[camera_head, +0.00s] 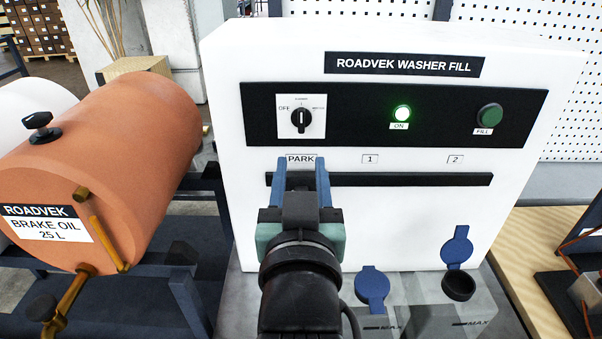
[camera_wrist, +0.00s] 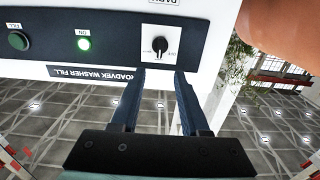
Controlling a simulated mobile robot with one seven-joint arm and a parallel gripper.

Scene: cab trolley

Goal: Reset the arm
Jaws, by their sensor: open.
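My gripper (camera_head: 302,168) has two blue fingers, spread apart, in front of the white washer fill machine (camera_head: 400,225). In the head view they overlap the PARK end of the black slot (camera_head: 420,180), just below the PARK label. In the wrist view, which shows the machine upside down, the gripper (camera_wrist: 160,75) has its fingertips near the rotary knob (camera_wrist: 160,45), with nothing visible held between them. The knob also shows in the head view (camera_head: 301,118), its pointer upright. Whether the fingers touch the machine, I cannot tell.
The ON lamp (camera_head: 402,113) glows green; the FILL button (camera_head: 489,116) is dark green. An orange brake oil drum (camera_head: 130,150) lies close on the left. Below the slot are two blue caps (camera_head: 372,289), (camera_head: 457,247), one beside an open black filler neck (camera_head: 459,287).

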